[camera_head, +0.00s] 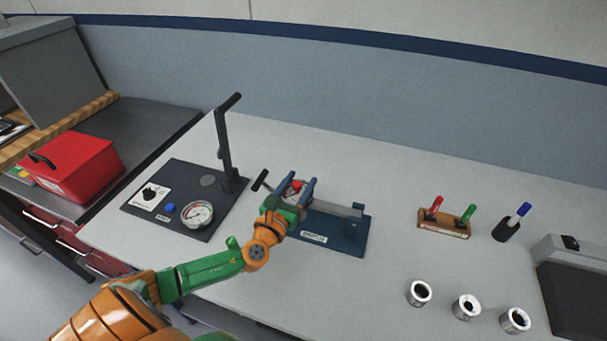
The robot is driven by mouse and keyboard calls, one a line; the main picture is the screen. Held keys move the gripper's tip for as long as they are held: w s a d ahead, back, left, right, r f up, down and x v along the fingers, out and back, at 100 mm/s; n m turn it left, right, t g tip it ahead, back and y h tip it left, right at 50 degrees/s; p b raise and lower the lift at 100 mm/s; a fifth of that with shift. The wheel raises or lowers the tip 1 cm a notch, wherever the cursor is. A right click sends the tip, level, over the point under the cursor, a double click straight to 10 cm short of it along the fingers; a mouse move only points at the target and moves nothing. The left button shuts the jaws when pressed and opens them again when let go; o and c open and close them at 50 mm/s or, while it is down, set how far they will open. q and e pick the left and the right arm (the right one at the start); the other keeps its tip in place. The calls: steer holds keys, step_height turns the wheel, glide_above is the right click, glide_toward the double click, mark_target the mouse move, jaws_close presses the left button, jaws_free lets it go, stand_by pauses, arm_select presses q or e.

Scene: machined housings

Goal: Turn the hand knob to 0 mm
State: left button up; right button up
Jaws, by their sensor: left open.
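My left gripper (297,190) reaches over a dark blue fixture (345,236) with a white label and a raised rail or slide. Its two blue fingers are apart. A round part with a red top (296,185) shows between the fingers; I cannot tell whether they touch it. A black T-shaped handle (260,180) sticks out at the fixture's left end, beside the gripper. Which of these is the hand knob is not clear, and any mm scale is too small to read. My wrist hides the fixture's near left part. My right gripper is not in view.
Left of the fixture stands a black press plate (178,175) with a tall lever (224,140) and a dial gauge (197,214). The table between is clear.

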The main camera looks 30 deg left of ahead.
arm_select(q)
steer(key=shift+w+a, duration=0.25)
steer(key=shift+w, duration=0.8)
jaws_close()
steer(key=shift+r+n+y, duration=0.1)
steer(key=shift+n+y, duration=0.2)
steer(key=shift+y, duration=0.2)
